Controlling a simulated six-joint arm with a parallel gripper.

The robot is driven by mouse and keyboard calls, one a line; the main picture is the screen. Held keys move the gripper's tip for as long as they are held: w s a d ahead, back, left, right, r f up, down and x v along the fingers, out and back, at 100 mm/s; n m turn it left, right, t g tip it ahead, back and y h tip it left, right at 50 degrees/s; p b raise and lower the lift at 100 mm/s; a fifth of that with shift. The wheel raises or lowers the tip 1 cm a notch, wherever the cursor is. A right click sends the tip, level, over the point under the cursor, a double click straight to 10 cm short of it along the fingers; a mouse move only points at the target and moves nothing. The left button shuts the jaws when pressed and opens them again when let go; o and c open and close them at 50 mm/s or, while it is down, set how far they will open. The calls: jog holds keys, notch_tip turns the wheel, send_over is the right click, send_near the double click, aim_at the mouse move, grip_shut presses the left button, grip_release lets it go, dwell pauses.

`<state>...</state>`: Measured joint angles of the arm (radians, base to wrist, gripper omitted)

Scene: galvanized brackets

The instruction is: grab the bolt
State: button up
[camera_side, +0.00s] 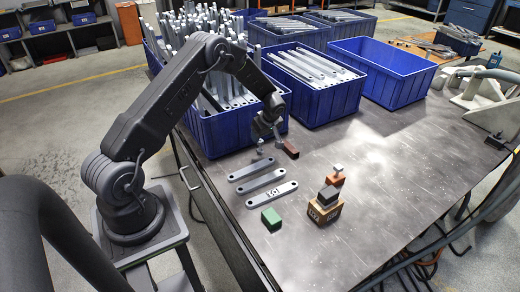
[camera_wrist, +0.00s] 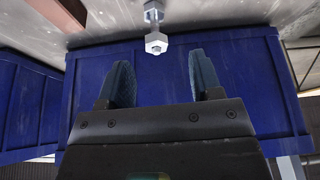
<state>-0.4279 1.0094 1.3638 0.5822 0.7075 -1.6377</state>
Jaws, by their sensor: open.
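The bolt (camera_side: 260,147) is a small grey metal piece standing on the table just below my gripper (camera_side: 267,134) in the side view. In the wrist view, the bolt (camera_wrist: 155,42) has a pale hexagonal end, with another wider grey part farther along it. It shows just beyond and between the two fingertips of my gripper (camera_wrist: 160,68). The fingers are apart, with nothing between them. I cannot tell from these views whether a finger touches the bolt.
A red-brown block (camera_side: 290,149) lies close to the gripper's right. Flat grey brackets (camera_side: 262,180) and a green block (camera_side: 271,219) lie nearer. A stack of blocks (camera_side: 325,207) stands at right. Blue bins (camera_side: 235,132) stand behind. The table's right front is clear.

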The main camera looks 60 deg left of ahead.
aim_at(261, 140)
jog(key=x, duration=0.7)
jog(key=shift+w+a+f, duration=0.1)
jog(key=shift+w+a, duration=0.15)
jog(key=c, duration=1)
